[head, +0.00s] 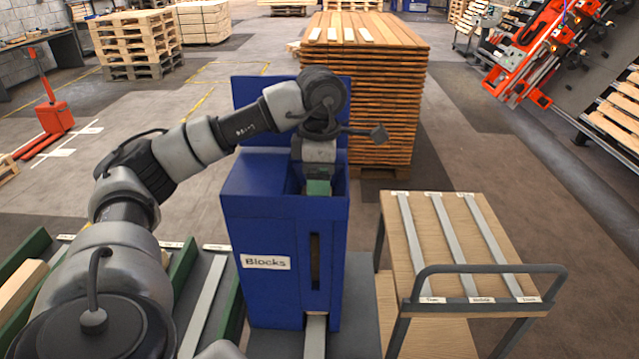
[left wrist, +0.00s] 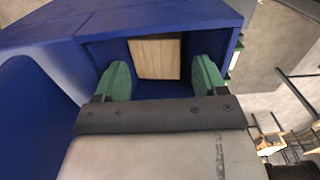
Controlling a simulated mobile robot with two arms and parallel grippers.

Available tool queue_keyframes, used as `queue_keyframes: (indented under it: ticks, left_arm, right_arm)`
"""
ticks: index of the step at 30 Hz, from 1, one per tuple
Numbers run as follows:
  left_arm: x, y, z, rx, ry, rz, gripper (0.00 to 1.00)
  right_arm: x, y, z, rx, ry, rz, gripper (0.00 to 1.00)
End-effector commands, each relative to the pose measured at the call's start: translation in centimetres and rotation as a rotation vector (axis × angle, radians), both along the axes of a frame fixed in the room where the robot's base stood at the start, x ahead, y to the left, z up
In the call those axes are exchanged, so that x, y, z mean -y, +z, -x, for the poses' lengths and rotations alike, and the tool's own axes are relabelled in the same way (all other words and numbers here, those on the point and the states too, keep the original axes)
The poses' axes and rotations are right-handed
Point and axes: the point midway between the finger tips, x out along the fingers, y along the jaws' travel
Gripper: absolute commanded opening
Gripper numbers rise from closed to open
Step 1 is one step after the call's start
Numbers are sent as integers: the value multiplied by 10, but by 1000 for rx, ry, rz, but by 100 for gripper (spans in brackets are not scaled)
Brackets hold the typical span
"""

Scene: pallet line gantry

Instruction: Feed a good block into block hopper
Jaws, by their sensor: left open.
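The block hopper (head: 285,245) is a tall blue bin labelled "Blocks" with an open top and a narrow slot down its front. My left gripper (head: 318,186) points down into the open top. In the left wrist view my left gripper (left wrist: 162,78) has its two green fingers apart inside the hopper's blue walls (left wrist: 205,18). A pale wooden block (left wrist: 155,57) lies in the hopper beyond the fingertips, in line with the gap between them. The fingers appear clear of it. The head view hides this block. My right gripper is not in view.
A wooden-topped cart (head: 450,245) with grey strips and labels stands right of the hopper. A tall stack of wooden boards (head: 385,95) stands behind it. Green-edged lanes (head: 180,285) lie at the left, one holding a wooden piece (head: 20,285). Open floor lies further back left.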

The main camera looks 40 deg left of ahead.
Motion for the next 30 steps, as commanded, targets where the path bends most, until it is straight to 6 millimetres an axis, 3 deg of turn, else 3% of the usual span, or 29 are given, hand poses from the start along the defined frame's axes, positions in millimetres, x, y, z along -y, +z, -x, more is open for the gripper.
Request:
queue_keyframes:
  ticks: [6, 12, 19, 30]
  left_arm:
    - [-2, 53, -2, 20, 4, 0, 91]
    - [-2, 83, -2, 16, 5, -2, 91]
    - [-2, 95, -1, 13, 5, 0, 91]
    - [-2, 95, -1, 11, 4, 0, 91]
  right_arm:
    - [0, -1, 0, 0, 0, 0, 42]
    - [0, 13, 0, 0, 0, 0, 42]
    - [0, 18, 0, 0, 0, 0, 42]
    - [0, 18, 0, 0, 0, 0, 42]
